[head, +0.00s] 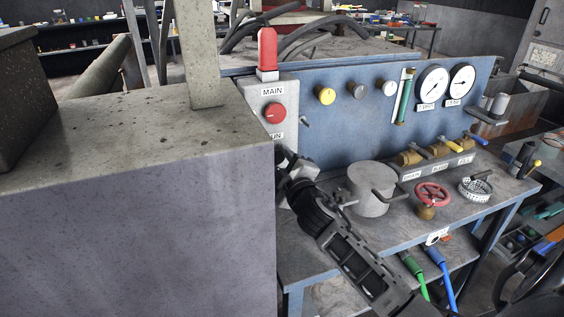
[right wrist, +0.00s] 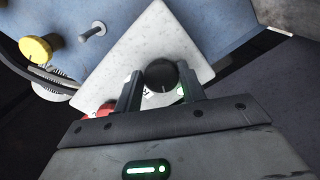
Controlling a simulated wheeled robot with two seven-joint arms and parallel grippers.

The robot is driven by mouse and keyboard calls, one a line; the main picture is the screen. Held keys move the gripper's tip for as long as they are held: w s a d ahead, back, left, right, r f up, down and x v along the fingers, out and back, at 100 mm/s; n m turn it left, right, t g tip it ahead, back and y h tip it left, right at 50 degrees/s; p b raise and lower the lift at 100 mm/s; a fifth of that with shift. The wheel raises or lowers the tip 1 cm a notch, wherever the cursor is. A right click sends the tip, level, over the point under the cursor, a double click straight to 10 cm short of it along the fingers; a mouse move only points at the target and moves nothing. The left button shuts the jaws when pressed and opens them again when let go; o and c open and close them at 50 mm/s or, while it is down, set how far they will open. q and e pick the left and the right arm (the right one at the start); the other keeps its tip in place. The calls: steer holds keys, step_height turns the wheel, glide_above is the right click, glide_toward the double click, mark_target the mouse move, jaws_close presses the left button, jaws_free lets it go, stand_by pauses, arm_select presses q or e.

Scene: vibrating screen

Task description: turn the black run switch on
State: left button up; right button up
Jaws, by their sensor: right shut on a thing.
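The black run switch (right wrist: 161,72) is a round knob with a pale mark on the white panel (right wrist: 150,35). It sits between the two fingers of my right gripper (right wrist: 160,84), which is shut on it. In the head view my right gripper (head: 288,168) reaches the lower part of the white MAIN panel (head: 283,92). There the switch is hidden behind the gripper and the grey block, and only part of its label (head: 277,136) shows.
A red MAIN knob (head: 275,112) is just above the switch, under a red lamp (head: 267,48). A large grey block (head: 140,210) stands close on the left. A grey cylinder (head: 370,190) and a red valve wheel (head: 432,193) stand right of my arm.

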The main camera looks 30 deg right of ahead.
steer(key=shift+f, duration=0.1)
steer(key=o, duration=1)
arm_select(q)
steer(key=shift+d+f+b, duration=0.1)
steer(key=shift+f+b, duration=0.35)
steer(key=shift+b, duration=0.5)
arm_select(e)
steer(key=v, duration=1.6)
steer(key=shift+a, duration=0.15)
